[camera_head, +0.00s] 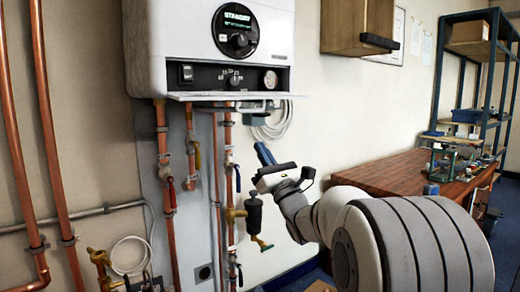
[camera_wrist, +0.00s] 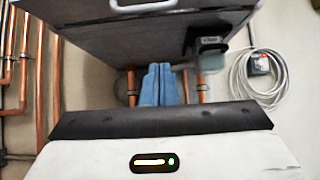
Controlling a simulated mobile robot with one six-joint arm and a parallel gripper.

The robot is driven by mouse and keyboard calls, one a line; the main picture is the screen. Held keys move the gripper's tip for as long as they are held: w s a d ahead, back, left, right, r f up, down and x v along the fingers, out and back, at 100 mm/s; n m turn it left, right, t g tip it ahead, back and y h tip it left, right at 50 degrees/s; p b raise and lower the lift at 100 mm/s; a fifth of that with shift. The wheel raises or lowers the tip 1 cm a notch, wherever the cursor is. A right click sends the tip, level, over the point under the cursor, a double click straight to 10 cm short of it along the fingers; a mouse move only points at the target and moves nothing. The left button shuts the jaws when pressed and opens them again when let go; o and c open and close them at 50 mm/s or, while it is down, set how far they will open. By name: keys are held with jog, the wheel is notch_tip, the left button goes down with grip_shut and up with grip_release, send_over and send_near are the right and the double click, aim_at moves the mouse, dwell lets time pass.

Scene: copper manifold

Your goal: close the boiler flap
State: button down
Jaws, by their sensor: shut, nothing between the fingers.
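The white boiler (camera_head: 205,45) hangs on the wall in the head view. Its flap (camera_head: 235,96) is open: it sticks out level below the uncovered control panel (camera_head: 228,77). A handle (camera_head: 255,109) hangs under the flap, and a pale handle (camera_wrist: 145,5) shows at the top of the wrist view. My gripper (camera_head: 264,153) is below the flap, toward its right end, apart from it. In the wrist view its blue fingers (camera_wrist: 158,85) are together and empty, below the dark underside. I cannot tell there where flap and boiler meet.
Copper pipes with valves (camera_head: 170,185) run down the wall below the boiler. A coiled white cable (camera_head: 272,125) hangs close by the gripper. A wall cabinet (camera_head: 355,28) is at the upper right. A wooden bench (camera_head: 395,170) stands at the right.

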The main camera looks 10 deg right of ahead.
jog(key=x, duration=0.9)
jog(key=shift+s+d+r+b, duration=0.2)
jog(key=shift+s+d+r, duration=0.05)
jog(key=shift+s, duration=0.35)
jog(key=shift+s+d+r+b, duration=0.2)
jog(key=shift+s+d+r, duration=0.05)
jog(key=shift+s, duration=0.35)
jog(key=shift+s+d+r+b, duration=0.2)
jog(key=shift+s+d+r, duration=0.1)
jog(key=shift+s, duration=0.25)
